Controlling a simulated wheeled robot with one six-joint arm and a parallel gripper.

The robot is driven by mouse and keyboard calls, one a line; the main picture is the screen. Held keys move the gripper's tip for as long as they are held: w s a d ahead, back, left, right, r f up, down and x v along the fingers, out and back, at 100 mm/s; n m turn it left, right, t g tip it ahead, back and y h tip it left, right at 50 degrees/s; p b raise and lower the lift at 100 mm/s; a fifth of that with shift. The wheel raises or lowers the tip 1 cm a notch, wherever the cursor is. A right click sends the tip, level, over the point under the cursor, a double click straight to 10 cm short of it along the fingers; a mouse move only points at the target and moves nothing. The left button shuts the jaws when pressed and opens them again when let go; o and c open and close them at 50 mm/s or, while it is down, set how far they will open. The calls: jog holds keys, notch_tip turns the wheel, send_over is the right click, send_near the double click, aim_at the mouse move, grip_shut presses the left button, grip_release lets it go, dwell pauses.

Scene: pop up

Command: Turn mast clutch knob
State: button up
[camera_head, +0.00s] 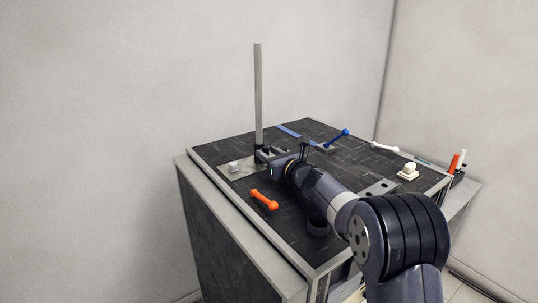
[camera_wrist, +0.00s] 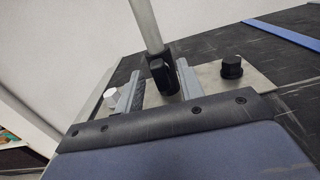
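A tall grey mast (camera_head: 258,95) stands upright on a pale base plate (camera_head: 238,172). In the wrist view the mast (camera_wrist: 145,22) rises from a black collar. A black knob (camera_wrist: 162,78), apparently the mast clutch knob, sits at its foot. My gripper (camera_head: 262,154) reaches the mast's foot from the right. In the wrist view its fingers (camera_wrist: 160,74) are apart, with the black knob between their tips. The right finger is close to the knob; I cannot tell whether it touches. The left finger has a visible gap. The knob is hidden behind my gripper in the head view.
A white knob (camera_wrist: 111,97) and a black hex knob (camera_wrist: 231,67) flank the mast on the plate. An orange handle (camera_head: 264,200), a dark ring (camera_head: 318,227), a blue lever (camera_head: 337,138), a white handle (camera_head: 384,148) and a white block (camera_head: 409,169) are on the dark tabletop (camera_head: 222,150).

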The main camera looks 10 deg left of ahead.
jog(key=b+v, duration=0.3)
jog(key=v, duration=0.7)
jog(key=shift+s+d+b, duration=0.15)
jog(key=shift+d+b, duration=0.05)
jog(key=shift+b, duration=0.2)
jog(key=p+x, duration=0.4)
jog(key=x, duration=0.5)
jog(key=shift+w+a+r, duration=0.1)
jog(key=shift+w+a, duration=0.15)
jog(key=shift+a, duration=0.05)
jog(key=shift+w+a, duration=0.4)
jog(key=shift+s+d, duration=0.1)
